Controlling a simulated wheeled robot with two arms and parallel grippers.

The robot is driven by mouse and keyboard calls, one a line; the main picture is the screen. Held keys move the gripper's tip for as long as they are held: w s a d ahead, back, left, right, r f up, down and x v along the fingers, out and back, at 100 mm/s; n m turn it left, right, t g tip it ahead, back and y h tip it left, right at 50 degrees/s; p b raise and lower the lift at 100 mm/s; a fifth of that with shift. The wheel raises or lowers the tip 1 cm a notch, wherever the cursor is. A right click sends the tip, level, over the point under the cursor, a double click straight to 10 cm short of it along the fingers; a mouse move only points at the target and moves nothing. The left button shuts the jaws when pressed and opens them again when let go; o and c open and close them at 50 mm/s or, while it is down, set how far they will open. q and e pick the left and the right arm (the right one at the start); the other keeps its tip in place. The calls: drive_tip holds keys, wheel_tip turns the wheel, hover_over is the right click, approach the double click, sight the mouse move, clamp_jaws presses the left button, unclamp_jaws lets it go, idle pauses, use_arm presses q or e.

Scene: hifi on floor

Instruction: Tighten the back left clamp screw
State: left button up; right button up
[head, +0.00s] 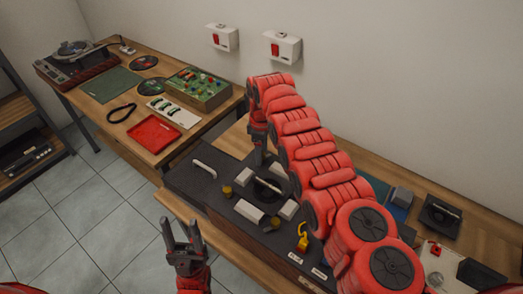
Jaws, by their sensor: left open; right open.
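A dark grey fixture (222,172) lies on the wooden bench, with several light blocks and small yellowish knobs on it. One knob (227,190) is at its left, and another (275,222) is nearer the front. I cannot tell for sure which part is the back left clamp screw; it may be hidden by my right arm. My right gripper (261,157) points down over the back of the fixture, open; its fingertips are small and partly hard to make out. My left gripper (181,232) is open and empty, fingers up, in front of the bench, apart from the fixture.
A second table at the left holds a turntable (75,55), a red tray (154,133) and a green circuit board box (198,88). Two switch boxes (282,47) are on the wall.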

drive_tip(key=shift+c, duration=0.4)
clamp_jaws()
